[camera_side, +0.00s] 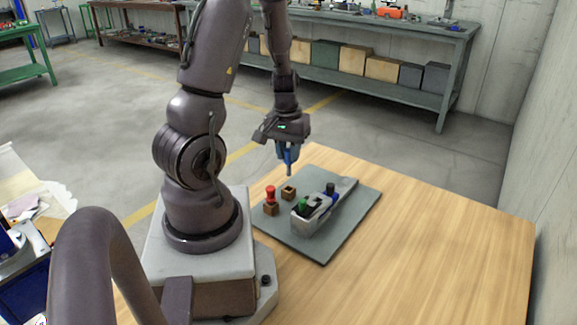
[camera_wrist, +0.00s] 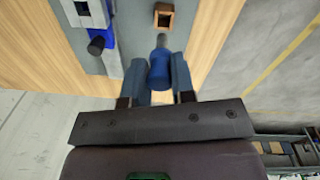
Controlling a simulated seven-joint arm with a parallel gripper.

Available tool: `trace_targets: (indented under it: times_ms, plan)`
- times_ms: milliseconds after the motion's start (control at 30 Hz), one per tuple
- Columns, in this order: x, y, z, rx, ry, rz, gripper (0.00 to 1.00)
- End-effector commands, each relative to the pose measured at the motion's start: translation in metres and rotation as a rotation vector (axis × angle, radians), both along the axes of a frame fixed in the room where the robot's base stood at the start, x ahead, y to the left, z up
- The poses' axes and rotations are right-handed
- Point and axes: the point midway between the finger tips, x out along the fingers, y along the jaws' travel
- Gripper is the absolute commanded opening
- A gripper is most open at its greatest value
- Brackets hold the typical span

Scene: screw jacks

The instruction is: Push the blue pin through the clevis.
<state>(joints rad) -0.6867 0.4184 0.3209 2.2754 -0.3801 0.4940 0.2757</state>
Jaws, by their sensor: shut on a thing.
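My gripper (camera_side: 288,160) is above the grey plate, shut on the blue pin (camera_side: 289,168), whose narrow end points down. In the wrist view the blue pin (camera_wrist: 160,65) sits between the two blue-grey fingers of my gripper (camera_wrist: 161,75). The grey metal fixture that appears to be the clevis (camera_side: 318,209) lies on the plate, right of and below the pin. It carries green, blue and black parts. In the wrist view part of it (camera_wrist: 112,66) shows on the left, with a black knob (camera_wrist: 97,46). The pin is apart from it; its hole is not clear.
An empty-looking wooden block (camera_side: 288,192) with a square opening stands below the pin. Beside it a red pin (camera_side: 270,193) stands in another wooden block (camera_side: 270,209). The grey plate (camera_side: 320,250) lies on a wooden table (camera_side: 420,250), clear to the right.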

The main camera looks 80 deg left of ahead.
Motion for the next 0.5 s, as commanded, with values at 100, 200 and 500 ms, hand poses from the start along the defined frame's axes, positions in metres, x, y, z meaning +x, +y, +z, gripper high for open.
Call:
trace_targets:
  times_ms: [100,200,500]
  plan:
    - [0.002,0.0,0.018,0.003,-0.004,-0.003,0.0]
    - [0.008,-0.005,0.028,0.004,-0.007,-0.03,0.0]
    - [0.057,-0.071,0.047,0.011,-0.018,-0.174,0.0]
